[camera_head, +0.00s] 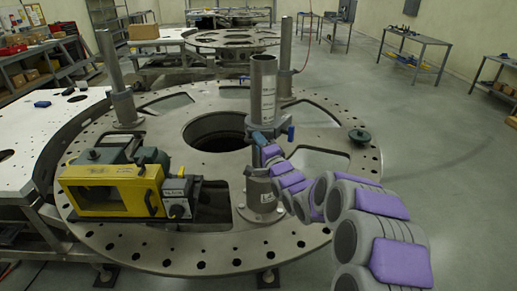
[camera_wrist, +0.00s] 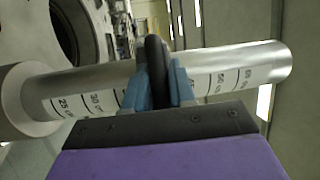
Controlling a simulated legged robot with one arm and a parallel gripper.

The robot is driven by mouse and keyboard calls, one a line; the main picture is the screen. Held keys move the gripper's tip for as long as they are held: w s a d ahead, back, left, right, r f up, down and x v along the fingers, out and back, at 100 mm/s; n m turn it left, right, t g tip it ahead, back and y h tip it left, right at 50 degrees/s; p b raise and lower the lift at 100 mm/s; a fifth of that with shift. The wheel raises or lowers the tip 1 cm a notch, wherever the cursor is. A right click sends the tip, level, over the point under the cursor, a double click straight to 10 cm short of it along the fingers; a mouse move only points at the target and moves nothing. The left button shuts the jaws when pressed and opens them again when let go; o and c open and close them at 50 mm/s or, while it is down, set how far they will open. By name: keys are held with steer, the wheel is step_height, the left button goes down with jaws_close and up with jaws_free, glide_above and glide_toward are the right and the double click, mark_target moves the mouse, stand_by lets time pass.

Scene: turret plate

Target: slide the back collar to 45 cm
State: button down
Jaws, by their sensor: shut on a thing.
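Three upright metal posts stand on the round turret plate (camera_head: 165,262): a near post (camera_head: 263,85), a left post (camera_head: 110,60) and a right post (camera_head: 285,45). My gripper (camera_head: 264,137) is at the near post, about midway up. In the wrist view, my gripper's blue fingers (camera_wrist: 158,88) are shut on a dark collar (camera_wrist: 155,55) around the post (camera_wrist: 225,70), which lies sideways in the picture. The scale shows 25 and 30 on one side and about 50 on the other; marks between are partly hidden. The exact collar reading cannot be told.
A yellow and green machine (camera_head: 110,190) sits at the plate's front left. The plate has a large central hole (camera_head: 215,132) and a dark knob (camera_head: 360,136) at right. A white table (camera_head: 45,125) adjoins at left.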

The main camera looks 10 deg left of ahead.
steer(key=shift+r, duration=0.65)
steer(key=shift+f, duration=0.1)
steer(key=c, duration=1)
jaws_free()
steer(key=shift+f, duration=0.1)
steer(key=shift+c, duration=0.2)
steer(key=v, duration=1.7)
steer(key=shift+f+p, duration=0.15)
steer(key=shift+p, duration=0.25)
steer(key=shift+s+d, duration=0.1)
